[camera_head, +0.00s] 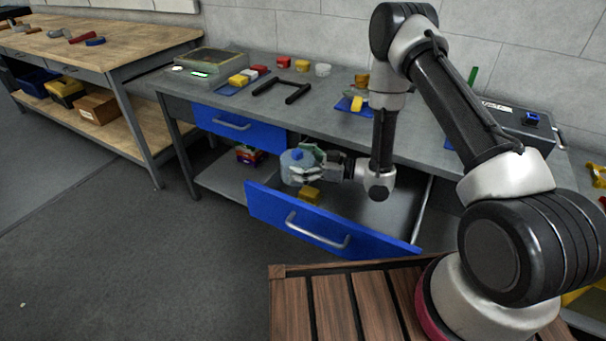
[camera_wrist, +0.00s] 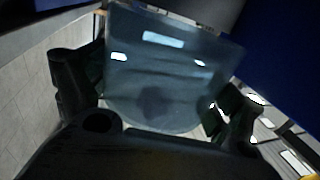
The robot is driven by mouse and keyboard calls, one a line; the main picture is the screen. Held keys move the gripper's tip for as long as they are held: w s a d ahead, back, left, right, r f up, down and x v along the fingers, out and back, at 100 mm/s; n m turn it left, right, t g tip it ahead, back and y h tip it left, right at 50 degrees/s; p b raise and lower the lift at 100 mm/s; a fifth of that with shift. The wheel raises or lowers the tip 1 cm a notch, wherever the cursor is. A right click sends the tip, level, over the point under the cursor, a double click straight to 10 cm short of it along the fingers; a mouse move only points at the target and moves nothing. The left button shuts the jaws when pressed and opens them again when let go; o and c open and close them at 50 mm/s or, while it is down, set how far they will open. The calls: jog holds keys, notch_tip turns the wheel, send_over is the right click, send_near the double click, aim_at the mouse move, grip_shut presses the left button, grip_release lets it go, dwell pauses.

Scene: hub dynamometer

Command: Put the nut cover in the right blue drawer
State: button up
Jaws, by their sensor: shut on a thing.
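The nut cover (camera_head: 293,168) looks like a translucent bluish-grey shell; in the wrist view (camera_wrist: 165,75) it fills the space between the two dark fingers. My gripper (camera_head: 312,165) is shut on it, with one finger on each side. The gripper and cover are over the opening of the right blue drawer (camera_head: 268,208), which is pulled out. A yellow block (camera_head: 309,194) shows inside the drawer, just below the cover. Part of the drawer's inside is hidden by my gripper and arm.
The left blue drawer (camera_head: 240,126) is closed.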

jog(key=shift+f, duration=1.85)
jog(key=shift+f, duration=0.55)
jog(key=o, duration=0.7)
